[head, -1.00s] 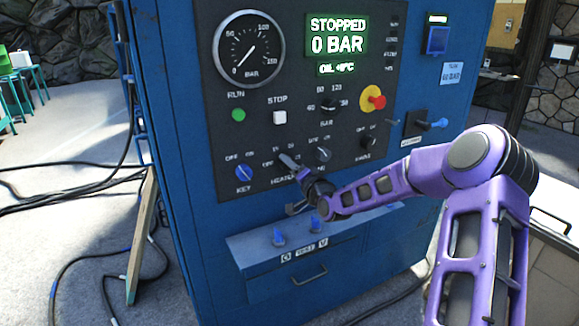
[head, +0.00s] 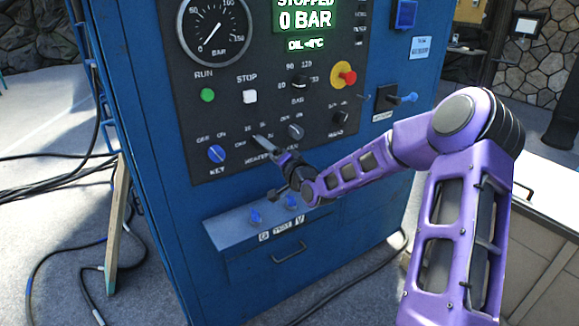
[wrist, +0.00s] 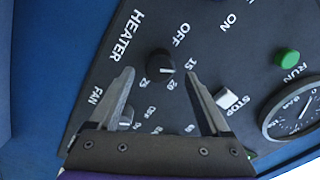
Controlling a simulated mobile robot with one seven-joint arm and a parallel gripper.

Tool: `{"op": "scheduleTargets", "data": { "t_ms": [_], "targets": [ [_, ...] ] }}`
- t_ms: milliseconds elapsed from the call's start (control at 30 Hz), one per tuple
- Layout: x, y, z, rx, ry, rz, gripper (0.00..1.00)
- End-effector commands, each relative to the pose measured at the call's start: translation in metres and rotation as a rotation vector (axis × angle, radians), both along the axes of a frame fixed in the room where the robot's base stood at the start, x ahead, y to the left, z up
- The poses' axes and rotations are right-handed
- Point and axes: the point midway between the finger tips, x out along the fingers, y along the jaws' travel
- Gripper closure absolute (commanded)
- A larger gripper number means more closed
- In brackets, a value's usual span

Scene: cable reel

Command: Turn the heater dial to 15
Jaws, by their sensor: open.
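The heater dial (wrist: 160,62) is a small round black knob in the wrist view, with the labels OFF, 15, 20 and 25 around it. A small light mark on it seems to face the 15 to 20 side, but I cannot tell exactly where it points. My gripper (wrist: 159,75) is open, with one finger on either side of the dial in the picture. I cannot tell whether the fingers touch it. In the head view my gripper (head: 262,143) is in front of the heater area of the panel and hides the dial.
The blue cabinet (head: 160,215) carries a fan knob (wrist: 125,115), a green RUN button (head: 207,95), a white STOP button (head: 250,97) and a red emergency button (head: 347,77). Below is a ledge (head: 232,232) with blue knobs. Cables lie on the floor at left.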

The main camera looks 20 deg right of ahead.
Motion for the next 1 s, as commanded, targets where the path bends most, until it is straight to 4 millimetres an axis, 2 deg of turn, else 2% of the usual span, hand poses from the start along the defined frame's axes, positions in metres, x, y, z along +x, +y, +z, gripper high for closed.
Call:
{"op": "scheduleTargets", "data": {
  "t_ms": [300,500,700,1000],
  "targets": [
    [-0.076,-0.026,0.001,0.000,0.003,-0.003,0.19],
    [-0.112,-0.037,0.001,0.000,0.002,-0.003,0.19],
    [-0.128,-0.042,0.000,0.001,0.001,-0.002,0.19],
    [-0.130,-0.042,0.000,0.001,0.001,-0.001,0.19]
  ]
}}
